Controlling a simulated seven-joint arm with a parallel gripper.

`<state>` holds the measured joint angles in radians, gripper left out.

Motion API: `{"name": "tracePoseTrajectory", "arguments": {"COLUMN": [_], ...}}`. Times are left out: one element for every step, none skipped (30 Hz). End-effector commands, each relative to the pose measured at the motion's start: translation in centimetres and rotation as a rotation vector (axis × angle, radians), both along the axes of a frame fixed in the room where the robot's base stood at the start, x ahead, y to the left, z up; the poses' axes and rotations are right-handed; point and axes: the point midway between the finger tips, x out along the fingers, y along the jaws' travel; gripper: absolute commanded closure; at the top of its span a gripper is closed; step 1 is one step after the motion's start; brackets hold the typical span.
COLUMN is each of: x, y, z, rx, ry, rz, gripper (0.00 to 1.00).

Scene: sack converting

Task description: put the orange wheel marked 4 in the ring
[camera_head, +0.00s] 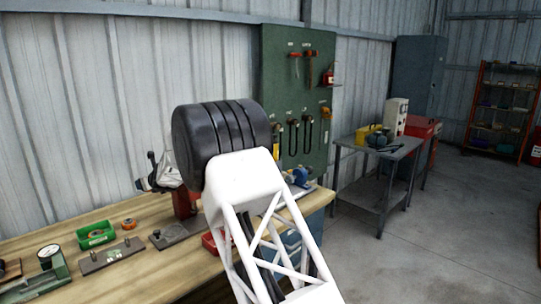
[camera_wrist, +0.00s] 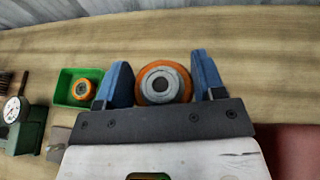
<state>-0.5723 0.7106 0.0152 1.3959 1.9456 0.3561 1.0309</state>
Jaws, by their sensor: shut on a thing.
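My gripper (camera_wrist: 162,75) has two blue fingers and is shut on an orange wheel (camera_wrist: 147,72) with a grey hub and a dark centre, in the wrist view. The wheel fills the gap between the fingers. No number is readable on it. A second orange wheel (camera_wrist: 82,89) lies inside a green tray (camera_wrist: 66,78) to the left of the gripper. In the head view a small orange wheel (camera_head: 128,224) shows on the bench beside the green tray (camera_head: 84,242). My arm hides the gripper in the head view. I cannot make out the ring in either view.
On the wooden bench (camera_head: 200,268) are a dial gauge on a green stand (camera_head: 48,268), grey metal plates (camera_head: 110,256) and a red fixture (camera_head: 184,203). A corrugated wall (camera_head: 80,110) and green tool board (camera_head: 275,75) stand behind. The bench beyond the gripper looks clear.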

Motion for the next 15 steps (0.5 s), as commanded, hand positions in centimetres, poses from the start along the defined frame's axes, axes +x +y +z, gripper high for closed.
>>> {"name": "tracePoseTrajectory", "arguments": {"x": [-0.2, -0.3, -0.5, -0.7, -0.8, -0.9, -1.0, -1.1, -1.2, -1.2, -1.3, -1.4, -1.5, -1.6, -1.7], "y": [-0.6, -0.9, -1.3, -1.6, -1.9, -2.4, -2.7, -3.1, -3.6, -4.0, -4.5, -5.0, -5.4, -5.9, -6.5], "z": [1.1, 1.5, 2.1, 2.6, 3.0, 3.5, 3.9, 4.3, 4.7, 5.0, 5.4, 5.8, 6.1, 6.5, 7.0], "rx": [0.000, 0.000, -0.001, 0.000, 0.000, -0.001, 0.001, 0.000, 0.000, 0.001, -0.001, 0.000, 0.000, 0.000, 0.000], "ry": [-0.003, -0.002, -0.002, -0.002, -0.002, -0.002, -0.001, -0.002, -0.002, -0.001, -0.001, -0.002, -0.002, -0.001, -0.001], "rz": [0.011, 0.017, 0.027, 0.033, 0.038, 0.045, 0.049, 0.055, 0.060, 0.062, 0.065, 0.069, 0.073, 0.077, 0.082], "gripper": [0.66, 0.66, 0.66, 0.66, 0.66, 0.66, 0.66, 0.66, 0.66, 0.66, 0.66, 0.66, 0.66, 0.66, 0.66]}}
